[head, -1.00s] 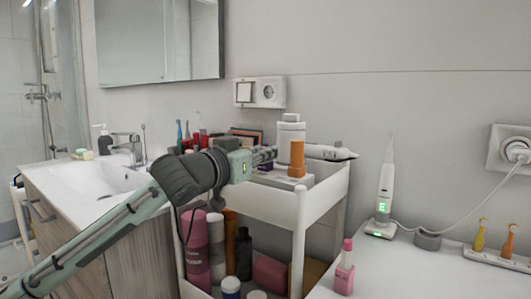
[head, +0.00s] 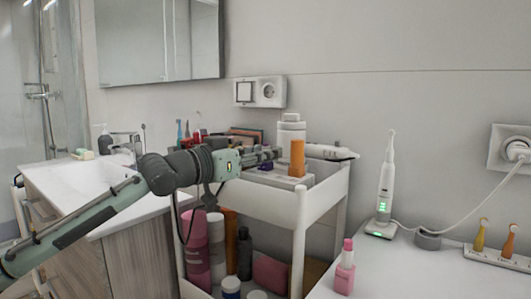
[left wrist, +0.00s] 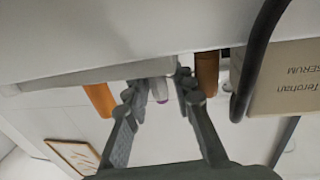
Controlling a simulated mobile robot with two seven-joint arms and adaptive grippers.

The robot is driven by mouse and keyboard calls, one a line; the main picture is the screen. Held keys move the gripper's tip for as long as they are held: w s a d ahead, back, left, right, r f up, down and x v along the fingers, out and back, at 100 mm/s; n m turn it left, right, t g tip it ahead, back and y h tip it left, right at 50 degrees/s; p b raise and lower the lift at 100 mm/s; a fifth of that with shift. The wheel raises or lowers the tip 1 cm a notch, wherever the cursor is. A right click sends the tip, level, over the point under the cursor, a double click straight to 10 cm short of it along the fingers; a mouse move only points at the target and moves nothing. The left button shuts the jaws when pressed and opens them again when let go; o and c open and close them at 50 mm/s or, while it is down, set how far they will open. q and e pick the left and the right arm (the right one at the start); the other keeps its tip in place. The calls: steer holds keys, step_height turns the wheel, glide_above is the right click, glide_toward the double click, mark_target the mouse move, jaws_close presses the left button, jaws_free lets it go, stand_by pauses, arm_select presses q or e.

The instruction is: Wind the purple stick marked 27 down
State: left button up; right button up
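A small pale stick with a purple end (left wrist: 160,90) shows between my left fingers in the left wrist view; no number on it is readable. In the head view, a small purple spot (head: 266,167) shows just under my left gripper (head: 274,155), on the cart's top shelf. My left gripper also shows in the left wrist view (left wrist: 157,90), with its two fingers apart on either side of the stick. I cannot tell whether either finger touches it. My right gripper is in neither view.
A serum box (left wrist: 288,78) is close by in the wrist view.

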arm_select(q)
steer(key=v, duration=1.2)
